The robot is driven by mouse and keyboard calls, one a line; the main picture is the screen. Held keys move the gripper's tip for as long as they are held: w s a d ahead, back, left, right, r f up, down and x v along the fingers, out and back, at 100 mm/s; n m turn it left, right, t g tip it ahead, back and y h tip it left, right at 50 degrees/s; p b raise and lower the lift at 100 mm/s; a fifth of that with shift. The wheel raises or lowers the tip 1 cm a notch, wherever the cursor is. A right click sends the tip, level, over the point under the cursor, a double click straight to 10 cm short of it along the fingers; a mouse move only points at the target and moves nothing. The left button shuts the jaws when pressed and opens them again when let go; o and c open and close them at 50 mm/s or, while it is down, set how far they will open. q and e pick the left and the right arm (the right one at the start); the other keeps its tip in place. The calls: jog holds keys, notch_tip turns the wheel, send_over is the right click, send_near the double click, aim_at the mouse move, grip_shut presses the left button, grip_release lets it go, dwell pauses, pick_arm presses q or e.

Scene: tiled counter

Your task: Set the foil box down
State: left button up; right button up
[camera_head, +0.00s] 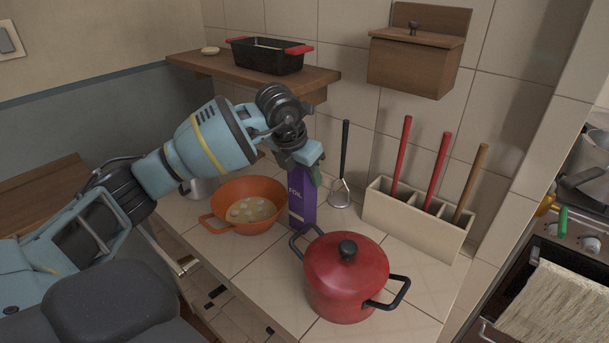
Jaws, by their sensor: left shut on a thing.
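The purple foil box (302,203) stands upright at the back of the tiled counter (262,263), between the orange pan and the potato masher. My left gripper (308,173) is above it and shut on its top end. The box's lower end is at or very close to the counter; I cannot tell whether it touches. The gripper hides the top of the box. My right gripper is not in view.
A red lidded pot (345,280) stands in front of the box. An orange pan (248,188) is to its left, a masher (342,180) and a utensil holder (415,219) to its right. A wooden shelf (200,62) with a black baking dish (265,56) hangs above.

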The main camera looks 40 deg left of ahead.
pick_arm(q)
jog(key=shift+f, duration=0.5)
jog(key=o, duration=1.4)
jog(key=shift+f, duration=0.1)
jog(key=shift+s+r, duration=0.15)
jog(key=shift+r, duration=0.45)
jog(key=v, duration=1.1)
